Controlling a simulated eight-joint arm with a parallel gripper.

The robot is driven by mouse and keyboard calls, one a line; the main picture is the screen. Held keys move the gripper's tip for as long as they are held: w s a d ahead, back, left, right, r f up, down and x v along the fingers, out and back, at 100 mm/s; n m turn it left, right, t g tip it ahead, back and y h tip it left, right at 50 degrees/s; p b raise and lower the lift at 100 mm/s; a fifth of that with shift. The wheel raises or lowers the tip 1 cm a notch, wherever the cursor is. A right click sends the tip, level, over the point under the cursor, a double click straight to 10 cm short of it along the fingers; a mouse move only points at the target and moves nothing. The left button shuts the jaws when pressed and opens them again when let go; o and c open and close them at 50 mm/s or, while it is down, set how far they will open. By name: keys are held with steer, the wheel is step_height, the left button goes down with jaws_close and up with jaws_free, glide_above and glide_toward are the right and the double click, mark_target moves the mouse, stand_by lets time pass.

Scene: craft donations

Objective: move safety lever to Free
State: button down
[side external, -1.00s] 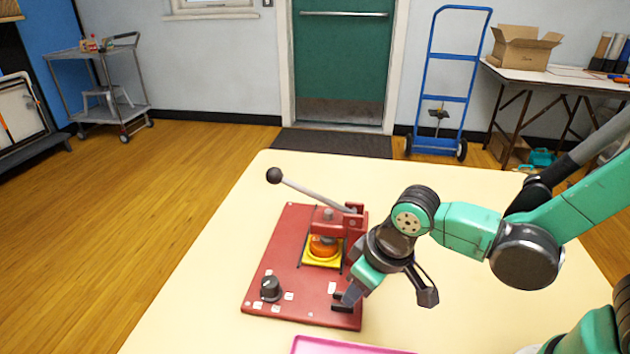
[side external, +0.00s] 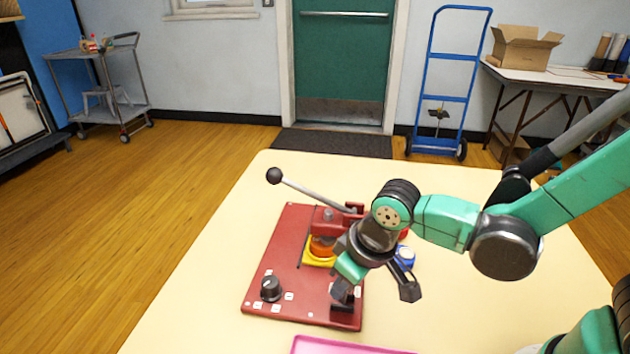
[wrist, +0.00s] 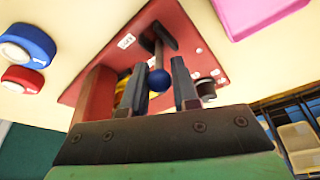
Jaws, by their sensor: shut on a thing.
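The safety lever (wrist: 158,58) rises from a dark slot in the red panel (wrist: 184,32) and has a blue ball knob (wrist: 159,79), seen in the wrist view. A small white label (wrist: 126,41) sits beside the slot. My gripper (wrist: 161,70) has one finger on each side of the knob and is shut on it. In the side view, my gripper (side external: 343,290) is low over the panel's front right corner (side external: 300,311). There the fingers and my wrist hide the knob.
The panel also carries a long press lever (side external: 310,192), an orange disc (side external: 322,246) on a yellow base and a black dial (side external: 271,288). A blue button (side external: 405,256) stands right of the panel. A pink tray (side external: 340,347) lies in front. The table's left side is clear.

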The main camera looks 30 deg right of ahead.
steer(key=shift+w+a, duration=0.35)
steer(key=shift+a, duration=0.15)
steer(key=shift+w+a+f, duration=0.25)
steer(key=shift+w+a, duration=0.2)
steer(key=c, duration=0.7)
jaws_free()
steer(key=shift+c, duration=0.2)
step_height(320, 180, up, 8)
steer(key=shift+f, duration=0.2)
